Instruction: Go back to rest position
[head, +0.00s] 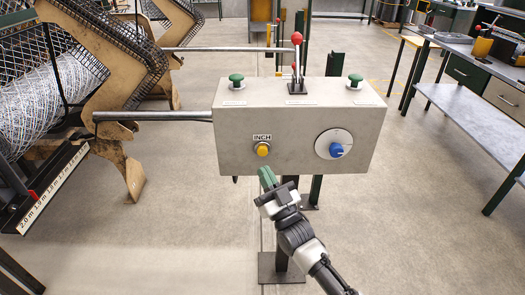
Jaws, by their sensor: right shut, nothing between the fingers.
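My right gripper (267,177) shows in the head view, at the end of my arm coming up from the bottom right. Its green fingers are shut with nothing between them. The fingertips are just below the yellow INCH button (262,150) on the front of the grey control box (295,141). A small gap shows between the fingertips and the button in the picture; the depth between them is hard to tell. My left gripper is not in view.
The box has a blue knob (336,150), two green buttons (236,78) (355,79) and a red-topped lever (296,39). A loom with a mesh roll (45,85) stands left. A workbench (480,119) stands right. Open floor lies on both sides of the box's post.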

